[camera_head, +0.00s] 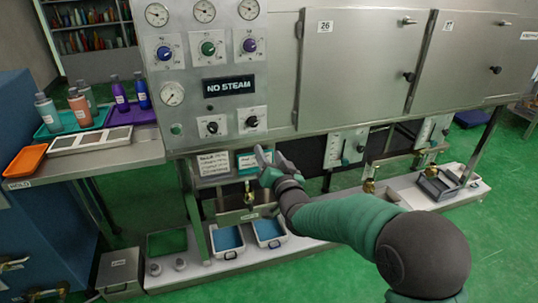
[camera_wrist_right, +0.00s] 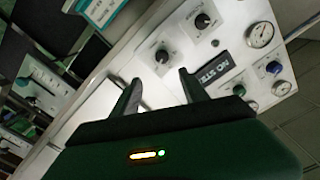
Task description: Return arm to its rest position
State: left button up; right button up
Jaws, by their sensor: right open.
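My right arm reaches in from the lower right in the head view, with a green sleeve-like forearm and a dark elbow. My right gripper (camera_head: 265,156) is held in front of the lower edge of the steel control panel (camera_head: 184,120). Its two fingers are apart with nothing between them. In the right wrist view the open fingers (camera_wrist_right: 157,92) point toward the panel, with the knobs and the NO STEAM sign (camera_wrist_right: 213,64) beyond them. I cannot tell whether the fingers touch anything. My left gripper is not in view.
Bottles (camera_head: 80,107) and trays stand on a steel side table (camera_head: 110,158) at left. Blue-lined trays (camera_head: 227,240) sit low beneath the panel. Closed cabinet doors (camera_head: 360,70) are at upper right. Brass valves (camera_head: 369,186) stick out below them. Green floor (camera_head: 480,240) is open at lower right.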

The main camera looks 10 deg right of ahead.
jog(key=s+f+n+g, duration=0.3)
jog(key=s+f+g, duration=0.4)
jog(key=s+f, duration=0.6)
jog(key=s+d+f+n+g+h, duration=0.1)
jog(key=s+f+g, duration=0.35)
jog(key=s, duration=0.75)
jog(key=s+d+f+n+g, duration=0.15)
jog(key=s+f+g, duration=0.3)
jog(key=s, duration=0.65)
notch_tip(320, 180, up, 20)
jog(key=p, duration=2)
jog(key=shift+w+f+t, duration=0.15)
jog(key=shift+f+t, duration=0.05)
jog(key=shift+t, duration=0.1)
jog(key=shift+d, duration=0.1)
